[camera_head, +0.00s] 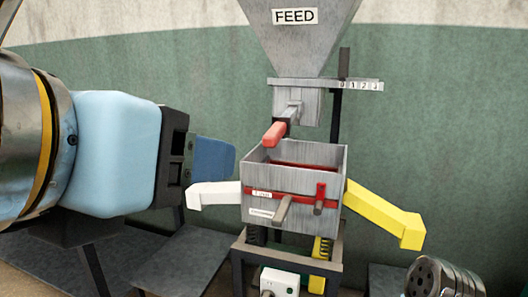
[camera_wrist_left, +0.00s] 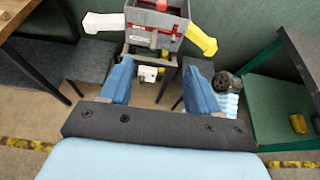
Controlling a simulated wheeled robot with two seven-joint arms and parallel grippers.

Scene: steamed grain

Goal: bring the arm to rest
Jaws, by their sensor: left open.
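My left arm reaches in from the left of the head view, with a light blue housing and a black gripper body. My left gripper (camera_head: 215,158) shows one blue finger there, pointing right toward the grey machine box (camera_head: 290,180). In the left wrist view both blue fingers of the left gripper (camera_wrist_left: 158,66) are spread apart with nothing between them. The box and its stand lie beyond the fingertips, and I see no contact. My right gripper does not show in either view.
Above the box hang a FEED hopper (camera_head: 298,45) and red-tipped lever (camera_head: 275,133). A white spout (camera_head: 215,194) and yellow spout (camera_head: 385,213) stick out. A perforated dark cylinder (camera_head: 440,278) is lower right. A green table (camera_wrist_left: 275,115) stands right in the wrist view.

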